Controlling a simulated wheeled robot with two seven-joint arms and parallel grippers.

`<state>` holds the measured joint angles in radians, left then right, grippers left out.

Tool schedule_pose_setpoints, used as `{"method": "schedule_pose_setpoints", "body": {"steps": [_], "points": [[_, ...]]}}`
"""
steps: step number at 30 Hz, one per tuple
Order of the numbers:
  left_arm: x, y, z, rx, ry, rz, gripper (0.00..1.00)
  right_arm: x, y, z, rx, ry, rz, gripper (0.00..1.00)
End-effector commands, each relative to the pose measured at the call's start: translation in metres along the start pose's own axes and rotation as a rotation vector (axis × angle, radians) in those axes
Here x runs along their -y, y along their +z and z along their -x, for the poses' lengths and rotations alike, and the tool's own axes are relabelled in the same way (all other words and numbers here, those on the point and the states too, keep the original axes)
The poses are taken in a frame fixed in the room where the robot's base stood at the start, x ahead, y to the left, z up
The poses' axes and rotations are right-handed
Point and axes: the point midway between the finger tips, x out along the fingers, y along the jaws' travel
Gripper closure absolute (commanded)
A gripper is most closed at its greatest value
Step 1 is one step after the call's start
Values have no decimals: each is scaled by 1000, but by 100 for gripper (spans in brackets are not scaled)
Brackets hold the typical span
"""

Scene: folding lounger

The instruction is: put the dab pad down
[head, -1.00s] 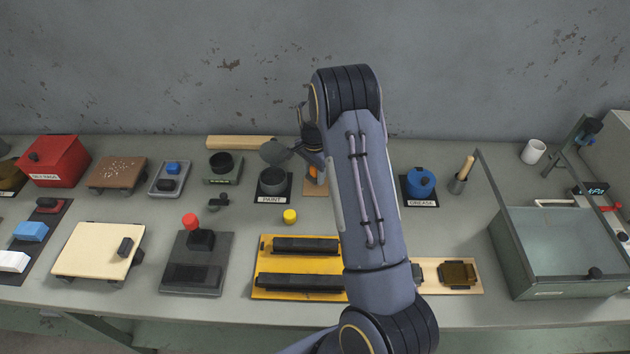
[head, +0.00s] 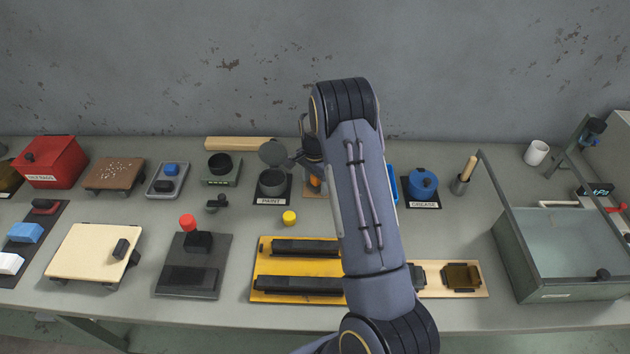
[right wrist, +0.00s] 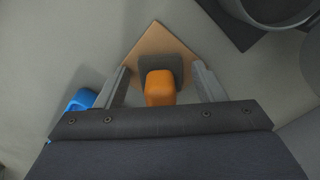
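The dab pad, an orange handle (right wrist: 160,88) on a dark grey block, sits on a tan square mat (right wrist: 157,40) in the right wrist view. In the head view the orange handle (head: 313,181) shows just left of my right arm, over the mat (head: 310,191). My right gripper (right wrist: 161,80) is over the pad with one finger on each side. A gap shows between each finger and the handle, so it is open. In the head view the right gripper (head: 303,163) is partly hidden by my arm. My left gripper is not in view.
The open paint pot (head: 272,183) stands close left of the mat. A blue object (head: 392,184) shows right of my arm, mostly hidden. The blue grease tin (head: 422,183) is further right. A yellow tray (head: 262,270) lies in front.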

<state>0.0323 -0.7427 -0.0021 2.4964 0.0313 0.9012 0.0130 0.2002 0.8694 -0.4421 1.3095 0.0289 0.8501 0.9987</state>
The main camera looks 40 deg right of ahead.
Motion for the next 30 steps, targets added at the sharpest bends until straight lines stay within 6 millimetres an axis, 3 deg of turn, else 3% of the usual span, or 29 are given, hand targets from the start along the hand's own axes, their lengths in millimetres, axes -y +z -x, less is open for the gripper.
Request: {"method": "schedule_pose_setpoints", "body": {"steps": [8,17,24,30], "points": [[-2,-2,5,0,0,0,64,0,0,6,0,0,0,37],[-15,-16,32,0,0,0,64,1,0,65,-1,-3,0,37],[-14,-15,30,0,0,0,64,1,0,104,-1,-3,0,37],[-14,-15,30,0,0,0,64,-1,1,124,2,-5,4,37]]}}
